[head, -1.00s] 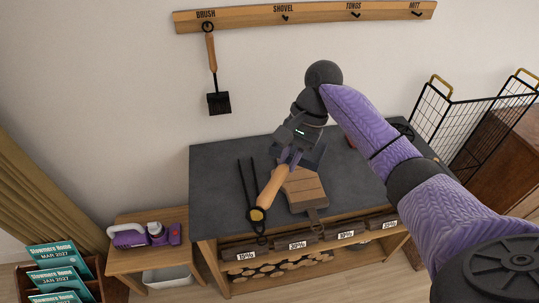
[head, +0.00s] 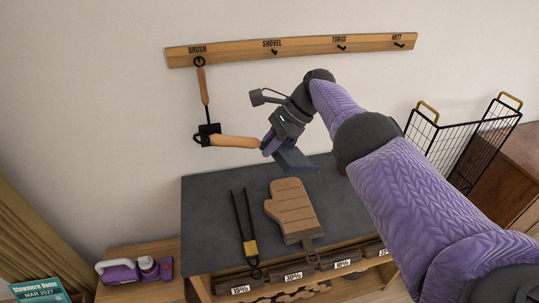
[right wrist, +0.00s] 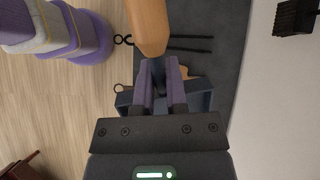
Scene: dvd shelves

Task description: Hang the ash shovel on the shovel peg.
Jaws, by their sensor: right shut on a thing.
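My right gripper (head: 270,147) is shut on the ash shovel. The shovel's wooden handle (head: 234,142) points left, roughly level, with a dark ring at its end. Its grey-blue pan (head: 296,160) is on the right, partly behind the gripper. The handle (right wrist: 147,25) and part of the pan (right wrist: 124,101) also show in the right wrist view. The shovel is held above the dark tabletop. The shovel peg (head: 274,52), under the SHOVEL label on the wall rail (head: 232,51), is empty, up from the gripper. My left gripper is not in view.
A brush (head: 204,85) hangs on the BRUSH peg; its head overlaps the shovel's ring end in the picture. The TONGS and MITT pegs are empty. Tongs (head: 243,225) and a mitt (head: 291,210) lie on the table (head: 205,208). A wire rack (head: 465,140) stands right.

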